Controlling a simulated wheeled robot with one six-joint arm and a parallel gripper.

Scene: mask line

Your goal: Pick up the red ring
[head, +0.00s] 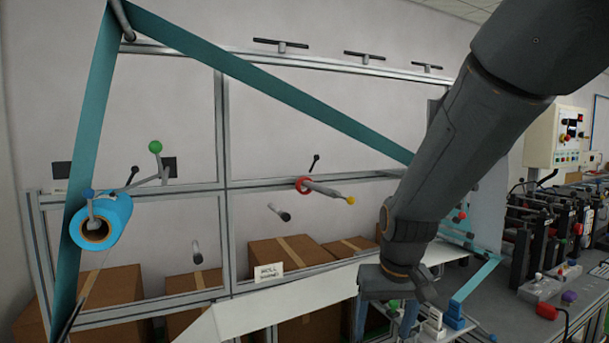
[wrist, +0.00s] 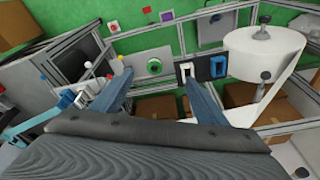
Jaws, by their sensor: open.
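The red ring (head: 303,185) sits around a grey rod on the frame's horizontal rail, near the middle of the head view. The rod points right and ends in a yellow ball (head: 350,200). My gripper (head: 385,325) is at the lower right of the head view, below and right of the ring and well apart from it. In the wrist view its two blue-grey fingers (wrist: 157,88) are spread with nothing held between them. I cannot make out the red ring in the wrist view.
A teal band (head: 270,85) runs across the metal frame. A blue roll (head: 118,212) hangs at left. Cardboard boxes (head: 105,290) stand behind a white panel (head: 290,300). The wrist view shows a green ring (wrist: 154,66) and a large white roll (wrist: 262,55) beyond the fingers.

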